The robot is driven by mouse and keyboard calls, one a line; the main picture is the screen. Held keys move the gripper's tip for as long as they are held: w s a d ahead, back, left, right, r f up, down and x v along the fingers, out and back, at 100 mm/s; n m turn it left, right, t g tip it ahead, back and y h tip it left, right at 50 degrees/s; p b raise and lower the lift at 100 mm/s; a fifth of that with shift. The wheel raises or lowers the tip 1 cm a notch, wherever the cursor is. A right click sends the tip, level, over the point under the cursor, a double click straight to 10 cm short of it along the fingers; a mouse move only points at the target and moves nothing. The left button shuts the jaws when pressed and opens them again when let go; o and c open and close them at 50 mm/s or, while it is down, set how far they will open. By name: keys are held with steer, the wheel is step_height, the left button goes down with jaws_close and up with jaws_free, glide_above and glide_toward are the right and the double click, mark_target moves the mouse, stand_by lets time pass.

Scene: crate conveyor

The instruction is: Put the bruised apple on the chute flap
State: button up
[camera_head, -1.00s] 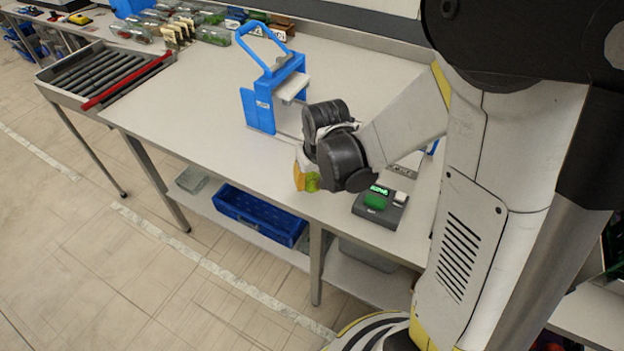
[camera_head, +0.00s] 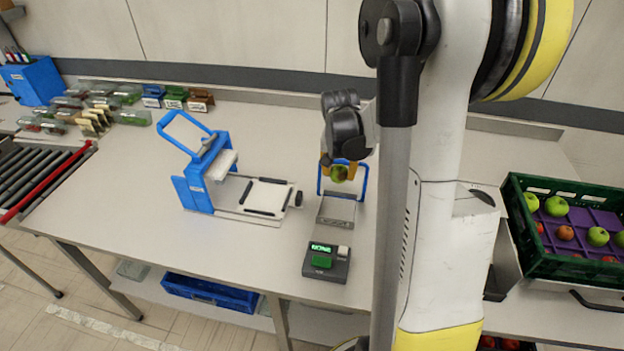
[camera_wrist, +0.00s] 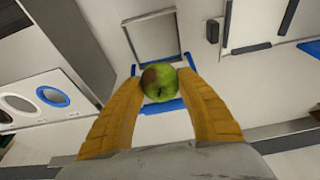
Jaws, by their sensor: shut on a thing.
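My gripper (camera_head: 337,170) is shut on a green apple (camera_head: 340,174) with a brown bruised patch. In the wrist view the apple (camera_wrist: 162,88) sits between the two yellow fingers, the brown patch on its left side. The gripper hangs over the back of the table, by a small grey metal tray-like flap (camera_head: 336,211) with a blue frame (camera_head: 364,185) behind it. In the wrist view the flap (camera_wrist: 153,38) lies beyond the apple, apart from it. The apple hides part of the blue frame.
A small device with a lit green display (camera_head: 325,262) stands in front of the flap. A blue press-like stand (camera_head: 198,192) with a white plate is to the left. A green crate (camera_head: 520,238) of apples is at right. Table between the stand and rollers is clear.

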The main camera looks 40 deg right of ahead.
mark_target(340, 181)
steer(key=x, duration=0.1)
steer(key=b+x, duration=0.1)
steer(key=x, duration=0.2)
steer(key=shift+s+a+f+b, duration=0.1)
steer(key=shift+s+b, duration=0.2)
steer(key=shift+s, duration=0.05)
step_height(340, 181, down, 8)
steer(key=b, duration=0.6)
steer(key=shift+f, duration=0.15)
steer(key=o, duration=1.2)
steer(key=shift+r+p, duration=2.4)
steer(key=shift+r, duration=1.2)
